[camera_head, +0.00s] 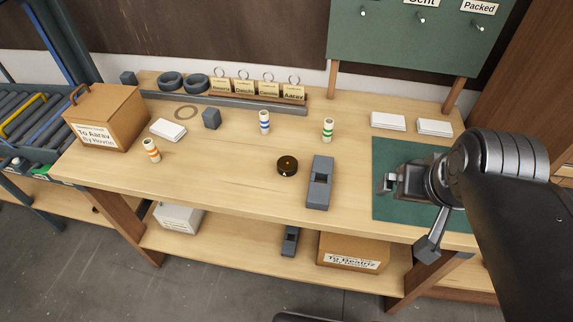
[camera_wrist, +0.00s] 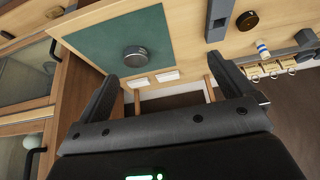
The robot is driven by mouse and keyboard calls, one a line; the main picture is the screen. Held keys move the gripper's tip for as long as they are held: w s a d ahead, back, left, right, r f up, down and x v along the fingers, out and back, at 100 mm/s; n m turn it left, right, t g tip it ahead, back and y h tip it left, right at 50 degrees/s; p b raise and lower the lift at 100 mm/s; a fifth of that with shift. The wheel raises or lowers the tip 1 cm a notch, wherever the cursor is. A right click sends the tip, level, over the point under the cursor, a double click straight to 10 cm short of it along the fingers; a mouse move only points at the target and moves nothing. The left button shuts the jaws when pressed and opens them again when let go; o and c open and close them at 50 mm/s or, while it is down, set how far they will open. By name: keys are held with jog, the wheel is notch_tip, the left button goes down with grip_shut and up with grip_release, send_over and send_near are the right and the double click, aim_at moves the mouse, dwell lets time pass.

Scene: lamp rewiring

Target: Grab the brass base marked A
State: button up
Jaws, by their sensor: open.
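A dark round base with a brass-coloured top (camera_head: 287,165) lies flat on the bench, left of the grey block-shaped tool. It also shows near the top of the wrist view (camera_wrist: 247,19). No letter A is readable on it. A second round, dark grey piece (camera_wrist: 135,57) lies on the green mat in the wrist view; my arm seems to hide it in the head view. My gripper (camera_head: 408,212) is over the green mat at the bench's right, well right of the brass-topped base. Its fingers are spread and empty in the wrist view (camera_wrist: 166,76).
The grey tool (camera_head: 319,183) stands close beside the brass-topped base. Striped rolls (camera_head: 328,130) (camera_head: 264,122) stand behind it. White card stacks (camera_head: 388,121) lie behind the green mat (camera_head: 395,152). A cardboard box (camera_head: 105,118) stands at the left.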

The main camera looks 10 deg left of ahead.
dwell(0.3)
jog(key=c, duration=0.4)
jog(key=shift+w, duration=0.1)
jog(key=n+g, duration=0.1)
jog(key=g, duration=0.5)
send_over(287, 164)
notch_tip(287, 164, down, 12)
jog(key=f, duration=0.5)
jog(key=shift+d, duration=0.25)
jog(key=shift+a+f, duration=0.15)
jog(key=shift+f, duration=1.2)
jog(key=shift+a+f, duration=0.1)
jog(key=shift+f, duration=1.25)
